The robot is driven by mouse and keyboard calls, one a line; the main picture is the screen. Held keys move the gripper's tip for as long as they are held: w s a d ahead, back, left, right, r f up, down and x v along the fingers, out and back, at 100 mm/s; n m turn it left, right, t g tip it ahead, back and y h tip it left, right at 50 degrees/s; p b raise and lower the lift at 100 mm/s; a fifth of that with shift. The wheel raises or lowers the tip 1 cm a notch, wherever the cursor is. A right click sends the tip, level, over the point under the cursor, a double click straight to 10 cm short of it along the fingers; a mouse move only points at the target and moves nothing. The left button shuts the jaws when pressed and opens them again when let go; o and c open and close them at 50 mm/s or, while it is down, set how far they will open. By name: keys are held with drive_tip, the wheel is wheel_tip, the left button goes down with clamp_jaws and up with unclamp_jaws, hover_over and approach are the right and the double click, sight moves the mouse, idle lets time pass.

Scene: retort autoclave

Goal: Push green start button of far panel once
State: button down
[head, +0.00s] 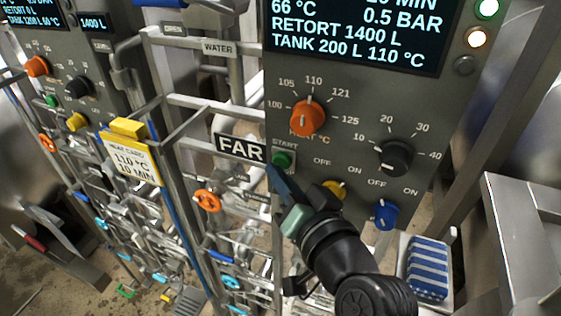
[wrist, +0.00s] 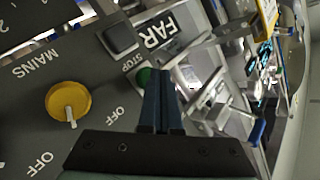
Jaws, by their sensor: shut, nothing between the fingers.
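The far panel (head: 345,90) is a grey face with a lit display, beside a FAR sign (head: 240,149). Its round green start button (head: 281,160) sits under the START label at the panel's lower left. My gripper (head: 273,172) is shut and empty, its dark blue fingertips just below and left of the button in the head view. In the wrist view the green button (wrist: 143,77) shows at the left of the fingertips (wrist: 160,76), partly hidden by them. I cannot tell whether they touch it.
An orange knob (head: 308,117), a black knob (head: 395,156), a yellow knob (head: 334,189) and a blue knob (head: 385,215) are close by on the panel. Pipes and a yellow-topped card (head: 131,155) stand left. A blue-striped block (head: 428,268) lies at lower right.

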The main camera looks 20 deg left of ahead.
drive_tip(key=shift+w, duration=0.65)
idle(0.8)
drive_tip(key=shift+s, duration=1.1)
drive_tip(key=s, duration=0.5)
drive_tip(key=shift+a, duration=0.1)
